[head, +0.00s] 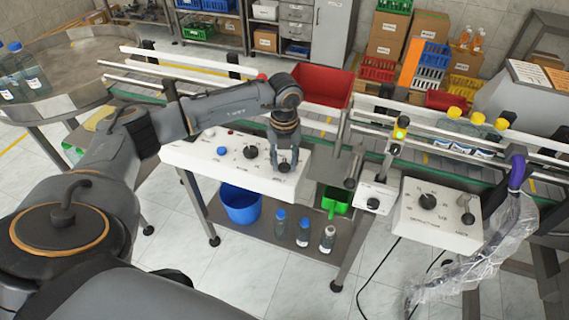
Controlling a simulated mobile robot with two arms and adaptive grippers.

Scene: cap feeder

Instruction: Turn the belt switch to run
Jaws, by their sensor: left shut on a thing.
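My left gripper (286,163) points down at the right part of the white sloping control panel (190,158). It is shut on a small dark knob there, which I take to be the belt switch; the fingers hide most of it. Its label and setting cannot be read. Another black knob (250,152) and a blue button (222,151) sit to its left on the same panel, clear of the fingers. My right gripper is not in view.
A red bin (322,86) stands behind the panel by the conveyor. A small switch box (374,192) and a larger dial box (437,222) stand to the right. Capped bottles (303,232) and a blue bucket (241,205) are on the shelf below.

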